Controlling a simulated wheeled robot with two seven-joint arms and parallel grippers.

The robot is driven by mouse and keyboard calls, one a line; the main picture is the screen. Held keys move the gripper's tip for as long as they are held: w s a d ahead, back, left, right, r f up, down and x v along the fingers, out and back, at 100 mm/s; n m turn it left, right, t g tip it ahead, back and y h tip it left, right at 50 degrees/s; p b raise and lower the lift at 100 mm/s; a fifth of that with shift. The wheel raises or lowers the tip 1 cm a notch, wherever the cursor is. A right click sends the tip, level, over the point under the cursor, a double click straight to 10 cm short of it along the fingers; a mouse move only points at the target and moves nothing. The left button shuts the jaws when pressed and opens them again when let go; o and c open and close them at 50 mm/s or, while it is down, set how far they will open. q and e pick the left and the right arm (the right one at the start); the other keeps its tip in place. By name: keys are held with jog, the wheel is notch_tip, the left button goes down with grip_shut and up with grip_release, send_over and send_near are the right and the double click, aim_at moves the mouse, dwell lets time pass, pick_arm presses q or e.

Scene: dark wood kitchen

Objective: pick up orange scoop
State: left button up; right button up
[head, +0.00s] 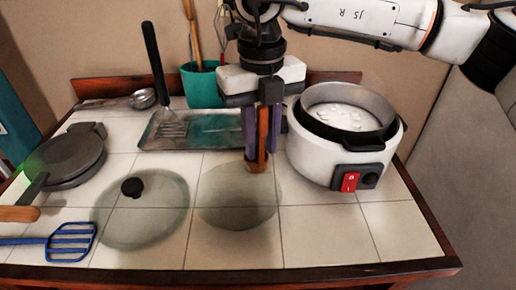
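My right gripper (262,150) points straight down over the middle of the tiled counter. Its two purple-grey fingers stand close on either side of an upright orange piece, which I take to be the handle of the orange scoop (263,140). The orange fills the narrow gap between the fingers, so the gripper looks shut on it. The scoop's brownish lower end (256,166) shows below the fingertips, near a translucent greenish round lid or dish (238,196). I cannot tell whether it touches that. The scoop's top is hidden by the gripper. My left gripper is out of view.
A white cooker (318,157) stands close right of the gripper. A metal tray (212,142) with a black-handled spatula (155,65) and a teal pot (200,88) are behind. A glass lid (145,215), dark pan (70,158) and blue turner (72,241) lie left. The front right is clear.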

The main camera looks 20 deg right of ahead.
jog(key=shift+f, duration=0.55)
grip_shut()
notch_tip(320, 180, up, 10)
jog(key=shift+r, duration=0.1)
